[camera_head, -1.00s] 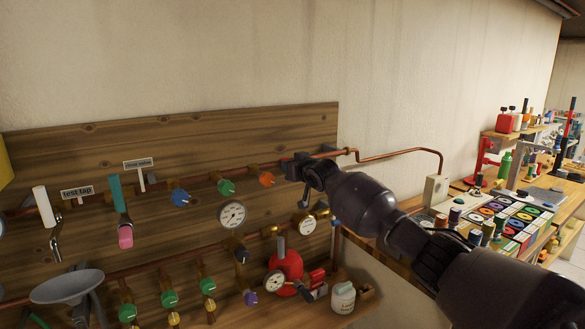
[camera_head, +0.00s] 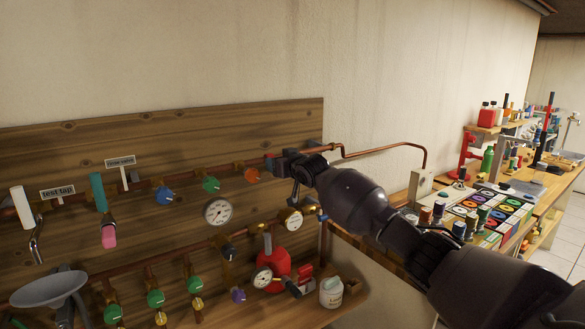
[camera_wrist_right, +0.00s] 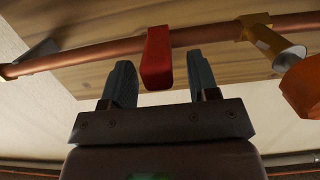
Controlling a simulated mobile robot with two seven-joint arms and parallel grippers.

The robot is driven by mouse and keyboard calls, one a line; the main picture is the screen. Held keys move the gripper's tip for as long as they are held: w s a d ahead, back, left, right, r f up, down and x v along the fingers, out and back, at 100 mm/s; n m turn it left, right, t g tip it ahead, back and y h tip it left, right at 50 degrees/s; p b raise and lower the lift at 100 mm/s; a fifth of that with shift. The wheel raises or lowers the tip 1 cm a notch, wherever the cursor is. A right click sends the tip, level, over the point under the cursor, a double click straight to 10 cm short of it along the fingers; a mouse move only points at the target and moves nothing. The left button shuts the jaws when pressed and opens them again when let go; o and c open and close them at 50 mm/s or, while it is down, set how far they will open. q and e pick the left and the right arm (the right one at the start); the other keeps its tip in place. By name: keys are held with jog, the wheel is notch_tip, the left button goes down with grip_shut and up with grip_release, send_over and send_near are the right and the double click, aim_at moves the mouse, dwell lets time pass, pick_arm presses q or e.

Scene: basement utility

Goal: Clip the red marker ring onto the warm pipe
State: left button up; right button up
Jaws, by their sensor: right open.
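The red marker ring (camera_wrist_right: 157,58) sits on a copper pipe (camera_wrist_right: 100,55) in the right wrist view, with its block-like body reaching down from the pipe. My right gripper (camera_wrist_right: 160,85) is open, one finger on each side of the red ring with gaps between. In the head view my right gripper (camera_head: 284,164) is at the upper copper pipe (camera_head: 385,148), near the board's right end, just right of the orange valve knob (camera_head: 251,175). My left gripper is out of view.
The wooden board (camera_head: 200,125) carries valves, a pressure gauge (camera_head: 218,211) and a lower pipe run. A funnel (camera_head: 48,288) is at lower left. A crowded bench is at right.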

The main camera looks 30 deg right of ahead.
jog(key=s+r+b, duration=0.1)
jog(key=s, duration=0.7)
jog(key=shift+s+d+r, duration=0.15)
jog(key=shift+s, duration=0.2)
dwell(0.4)
jog(key=s+a+n+t+y, duration=0.1)
jog(key=s+a+n+t, duration=0.1)
jog(key=a+n, duration=0.25)
jog(key=s+a+f+n+g, duration=0.1)
jog(key=s+a+f, duration=0.35)
jog(key=f, duration=0.55)
jog(key=s+a+f, duration=0.3)
jog(key=s+f, duration=0.2)
jog(key=f, duration=0.5)
jog(key=s+a+f+m+g+h, duration=0.1)
jog(key=s+f+m+g, duration=0.1)
jog(key=s+f, duration=1)
jog(key=s+a+f+m+g+b, duration=0.1)
jog(key=s+a+f+m+g, duration=0.1)
jog(key=s+f, duration=1)
jog(key=s+m+g, duration=0.1)
jog(key=s, duration=0.4)
jog(key=shift+s+a+f+g+h, duration=0.2)
jog(key=shift+s+a+g+h, duration=0.1)
jog(key=shift+s+h, duration=0.1)
